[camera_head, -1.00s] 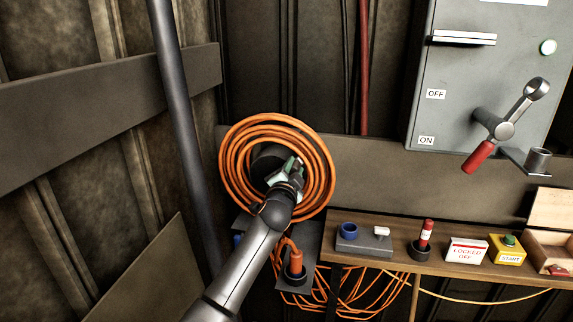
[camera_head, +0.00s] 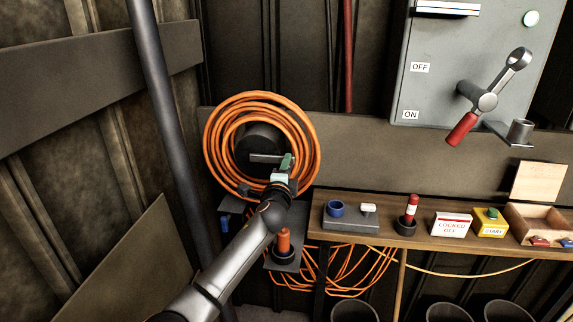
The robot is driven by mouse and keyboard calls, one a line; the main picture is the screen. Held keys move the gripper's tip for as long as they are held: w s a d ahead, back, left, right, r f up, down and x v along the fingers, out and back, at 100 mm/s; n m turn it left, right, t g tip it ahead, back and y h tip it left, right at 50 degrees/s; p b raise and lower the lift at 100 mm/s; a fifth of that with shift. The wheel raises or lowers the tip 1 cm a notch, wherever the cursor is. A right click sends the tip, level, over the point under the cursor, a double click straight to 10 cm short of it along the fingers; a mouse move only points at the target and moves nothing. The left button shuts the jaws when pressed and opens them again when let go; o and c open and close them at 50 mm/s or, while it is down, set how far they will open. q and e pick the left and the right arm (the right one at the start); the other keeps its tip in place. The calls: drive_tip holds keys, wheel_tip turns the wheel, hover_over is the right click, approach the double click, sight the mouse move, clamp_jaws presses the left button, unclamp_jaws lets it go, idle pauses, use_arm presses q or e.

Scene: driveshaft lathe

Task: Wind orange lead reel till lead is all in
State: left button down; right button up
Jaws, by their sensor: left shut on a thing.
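The orange lead reel (camera_head: 210,150) is on the back wall at left centre, with several loops of orange lead round a dark drum (camera_head: 258,138). A flat grey crank arm (camera_head: 264,158) crosses the drum's face. My left gripper (camera_head: 284,169) is at the lower right of the drum, shut at the outer end of the crank; the handle is mostly hidden by the fingers. More orange lead (camera_head: 350,272) hangs in loose loops below the shelf. An orange plug (camera_head: 284,242) stands upright in a dark holder beneath the reel. My right gripper is out of view.
A wooden shelf (camera_head: 385,232) to the right carries a padlock-like blue ring piece (camera_head: 336,209), a red-capped cylinder (camera_head: 411,207), a "LOCKED OFF" sign and a START button (camera_head: 491,221). A grey switch box (camera_head: 430,95) hangs above. A dark post (camera_head: 165,110) stands left.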

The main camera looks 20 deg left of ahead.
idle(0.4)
use_arm(q)
drive_tip(key=c, duration=0.6)
unclamp_jaws()
drive_tip(key=shift+f, duration=0.1)
drive_tip(key=v, duration=1.2)
drive_tip(key=shift+s, duration=0.2)
drive_tip(key=shift+d, duration=0.1)
